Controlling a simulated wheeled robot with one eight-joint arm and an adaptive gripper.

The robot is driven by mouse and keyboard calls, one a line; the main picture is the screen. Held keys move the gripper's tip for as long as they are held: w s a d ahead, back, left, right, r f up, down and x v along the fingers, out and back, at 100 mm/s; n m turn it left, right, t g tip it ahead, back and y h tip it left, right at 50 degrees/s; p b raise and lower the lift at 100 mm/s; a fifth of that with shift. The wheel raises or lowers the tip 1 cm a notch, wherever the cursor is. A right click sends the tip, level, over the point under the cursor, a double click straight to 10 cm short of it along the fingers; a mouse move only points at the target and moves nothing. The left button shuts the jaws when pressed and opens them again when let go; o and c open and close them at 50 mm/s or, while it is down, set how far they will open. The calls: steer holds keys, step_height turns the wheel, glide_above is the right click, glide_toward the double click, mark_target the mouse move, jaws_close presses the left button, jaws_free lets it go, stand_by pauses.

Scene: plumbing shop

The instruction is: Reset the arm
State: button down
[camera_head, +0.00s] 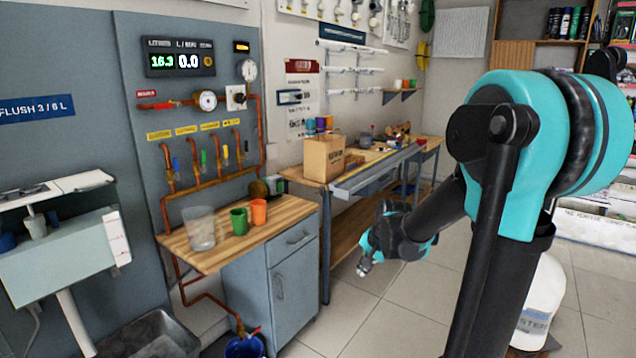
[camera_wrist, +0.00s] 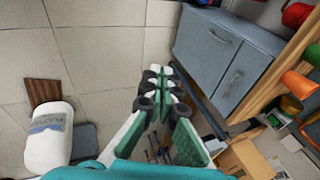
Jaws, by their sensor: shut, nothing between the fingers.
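My gripper (camera_head: 364,268) hangs out over the open floor in the head view, to the right of the small counter and apart from it. In the wrist view my gripper (camera_wrist: 160,76) has its fingers together with nothing between them. My teal and black arm fills the right of the head view, its forearm reaching left and down. Nothing touches the gripper in either view.
The wooden counter (camera_head: 181,240) holds a clear cup (camera_head: 200,228), a green cup (camera_head: 239,221) and an orange cup (camera_head: 259,212). A workbench (camera_head: 300,173) with a cardboard box (camera_head: 324,158) stands behind. A white tank (camera_wrist: 48,140) stands on the floor.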

steer(key=s+d+f+n, duration=0.1)
steer(key=s+f+n, duration=0.1)
steer(key=s, duration=0.4)
steer(key=s+d+f+n+h, duration=0.1)
steer(key=s+d+f+n, duration=0.1)
steer(key=s, duration=0.5)
steer(key=s+d+f+n+h, duration=0.1)
steer(key=s+d+f+n, duration=0.1)
steer(key=s+n, duration=0.2)
steer(key=s, duration=0.3)
steer(key=shift+d, duration=0.25)
steer(key=shift+a, duration=0.15)
